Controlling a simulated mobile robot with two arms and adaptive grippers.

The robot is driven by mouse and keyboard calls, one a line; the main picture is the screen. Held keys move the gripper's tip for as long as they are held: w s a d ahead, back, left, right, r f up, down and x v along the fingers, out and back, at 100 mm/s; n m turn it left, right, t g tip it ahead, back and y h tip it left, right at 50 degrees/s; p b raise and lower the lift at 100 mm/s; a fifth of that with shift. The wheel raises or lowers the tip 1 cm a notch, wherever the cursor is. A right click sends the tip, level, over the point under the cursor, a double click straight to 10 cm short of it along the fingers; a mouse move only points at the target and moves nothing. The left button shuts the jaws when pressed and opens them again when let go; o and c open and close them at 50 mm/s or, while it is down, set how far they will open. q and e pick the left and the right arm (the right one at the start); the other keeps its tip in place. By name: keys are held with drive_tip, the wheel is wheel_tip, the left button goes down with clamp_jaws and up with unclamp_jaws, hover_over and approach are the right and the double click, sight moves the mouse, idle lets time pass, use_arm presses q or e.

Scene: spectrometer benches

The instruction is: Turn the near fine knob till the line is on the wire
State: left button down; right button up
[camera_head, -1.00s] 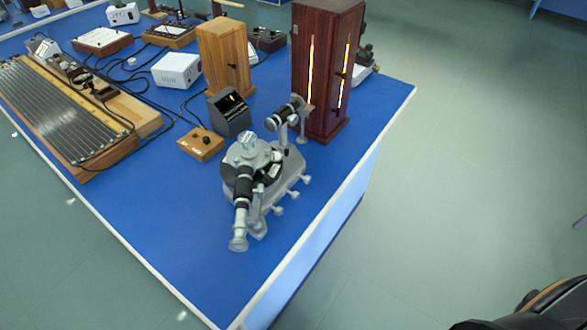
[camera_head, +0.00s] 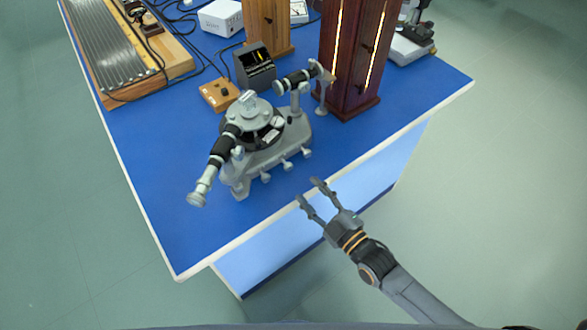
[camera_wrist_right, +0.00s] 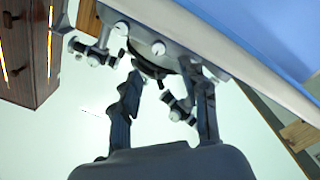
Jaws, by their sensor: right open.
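The grey spectrometer (camera_head: 270,150) stands on the blue bench top near the front corner, its black-banded telescope (camera_head: 222,150) pointing to the lower left. Several small knobs line its right side; the nearest one (camera_head: 265,177) is close to the bench edge. A dark display (camera_head: 258,60) behind it shows a yellow mark; line and wire are too small to tell apart. My right gripper (camera_head: 308,191) is open and empty, just off the bench edge, apart from the knobs. In the right wrist view the spectrometer (camera_wrist_right: 180,40) lies beyond the open fingers. My left gripper is out of view.
A dark red wooden housing (camera_head: 352,60) with bright slits stands behind the spectrometer. A small wooden control box (camera_head: 219,94) with cables sits to the left. The bench's white edge (camera_head: 250,232) runs in front. Floor to the right is clear.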

sight(290, 169)
drive_tip(key=x, duration=0.7)
drive_tip(key=shift+w, duration=0.3)
drive_tip(key=shift+w+a, duration=0.3)
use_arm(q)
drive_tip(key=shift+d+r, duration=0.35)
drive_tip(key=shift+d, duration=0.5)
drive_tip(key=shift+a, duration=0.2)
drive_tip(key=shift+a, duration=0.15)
use_arm(e)
clamp_jaws()
